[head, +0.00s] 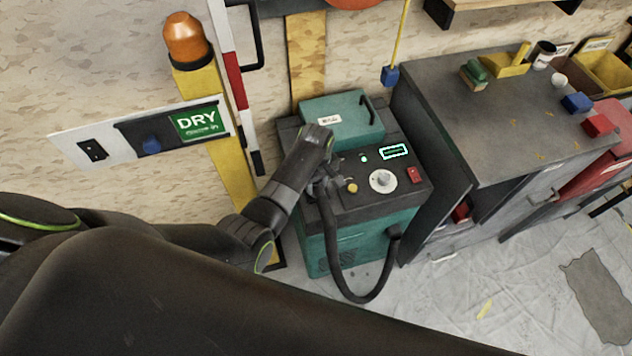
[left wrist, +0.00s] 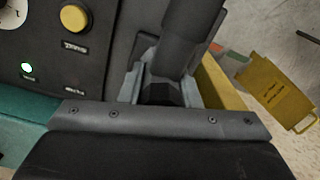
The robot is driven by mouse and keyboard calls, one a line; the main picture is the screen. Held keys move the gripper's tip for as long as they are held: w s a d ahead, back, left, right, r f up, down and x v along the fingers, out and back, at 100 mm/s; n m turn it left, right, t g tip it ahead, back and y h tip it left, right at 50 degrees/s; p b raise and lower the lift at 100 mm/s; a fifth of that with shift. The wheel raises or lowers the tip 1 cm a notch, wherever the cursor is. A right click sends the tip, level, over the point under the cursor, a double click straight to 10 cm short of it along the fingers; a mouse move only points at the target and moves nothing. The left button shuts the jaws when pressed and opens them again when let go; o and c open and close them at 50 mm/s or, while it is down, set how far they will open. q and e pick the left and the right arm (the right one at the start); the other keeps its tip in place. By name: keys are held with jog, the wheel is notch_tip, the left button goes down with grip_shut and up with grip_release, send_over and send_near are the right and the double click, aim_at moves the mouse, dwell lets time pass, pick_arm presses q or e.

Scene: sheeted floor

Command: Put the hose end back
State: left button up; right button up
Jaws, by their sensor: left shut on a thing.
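A teal machine (head: 350,240) with a dark control top stands against the wall. A thick black hose (head: 345,288) leaves its lower right front, loops down near the floor and rises to my left gripper (head: 322,183). The gripper is shut on the hose end, above the left part of the machine's top. In the left wrist view the dark hose end (left wrist: 188,35) stands between the two grey fingers of the gripper (left wrist: 162,88), beside the control panel (left wrist: 70,50). The hose tip and any seat for it are hidden or unclear. My right gripper is not in view.
A grey workbench (head: 500,120) with coloured blocks stands right of the machine. A yellow post with an orange beacon (head: 187,40) and a DRY sign (head: 198,122) stand at left. The sheeted floor (head: 480,285) in front is largely clear.

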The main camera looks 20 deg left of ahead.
pick_arm(q)
jog(key=shift+f, duration=0.15)
jog(key=o, duration=0.7)
jog(key=shift+o, duration=1.3)
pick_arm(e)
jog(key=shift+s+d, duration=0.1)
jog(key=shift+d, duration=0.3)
pick_arm(q)
notch_tip(320, 180, up, 12)
jog(key=shift+r, duration=0.2)
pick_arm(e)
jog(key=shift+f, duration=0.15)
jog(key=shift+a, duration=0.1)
